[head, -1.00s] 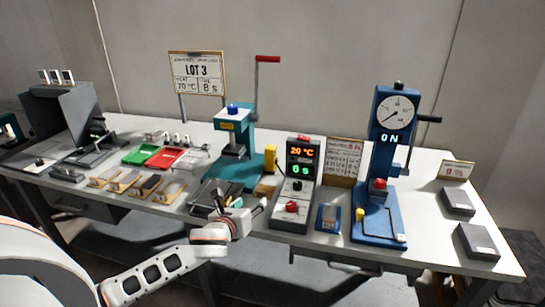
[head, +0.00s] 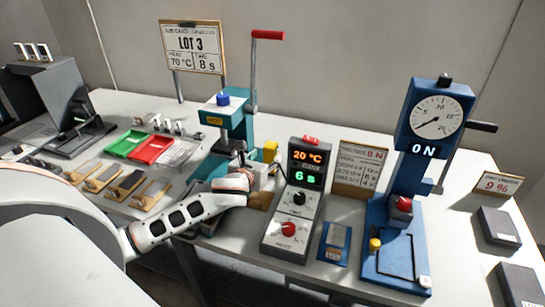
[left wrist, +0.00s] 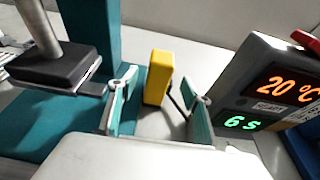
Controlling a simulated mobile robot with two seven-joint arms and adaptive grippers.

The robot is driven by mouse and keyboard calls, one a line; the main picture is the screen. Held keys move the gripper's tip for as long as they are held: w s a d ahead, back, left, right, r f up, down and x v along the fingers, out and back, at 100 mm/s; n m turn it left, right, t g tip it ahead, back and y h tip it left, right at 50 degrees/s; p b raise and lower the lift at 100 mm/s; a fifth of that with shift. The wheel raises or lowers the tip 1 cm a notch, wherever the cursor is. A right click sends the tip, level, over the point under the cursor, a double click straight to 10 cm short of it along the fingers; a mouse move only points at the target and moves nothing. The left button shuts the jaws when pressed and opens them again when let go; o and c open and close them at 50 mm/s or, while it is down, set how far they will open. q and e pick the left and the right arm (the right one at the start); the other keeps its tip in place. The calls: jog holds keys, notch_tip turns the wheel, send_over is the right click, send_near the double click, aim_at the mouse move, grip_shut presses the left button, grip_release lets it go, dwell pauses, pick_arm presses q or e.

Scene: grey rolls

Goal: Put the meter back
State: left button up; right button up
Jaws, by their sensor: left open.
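A small yellow block-shaped device (head: 270,151), which may be the meter, stands upright on the table beside the teal press (head: 236,130). In the left wrist view the yellow device (left wrist: 157,77) stands ahead, between the two finger lines. My left gripper (head: 264,180) is low over the table, in front of the press and left of the heater control box. Its fingers (left wrist: 162,92) are open, with nothing held between them. The fingers seem short of the yellow device. My right gripper is not in view.
The control box (head: 297,195) reads 20 °C and 6 s, close on the right of my left gripper. A blue dial gauge stand (head: 405,200) reading 0 N is further right. Red tray (head: 151,149) and green tray (head: 126,144) lie left. A blue pad (head: 335,243) lies between box and stand.

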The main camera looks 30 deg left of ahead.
aim_at(268, 154)
pick_arm(q)
jog(key=x, duration=0.6)
jog(key=shift+b, duration=0.4)
jog(key=shift+a, duration=0.1)
grip_shut()
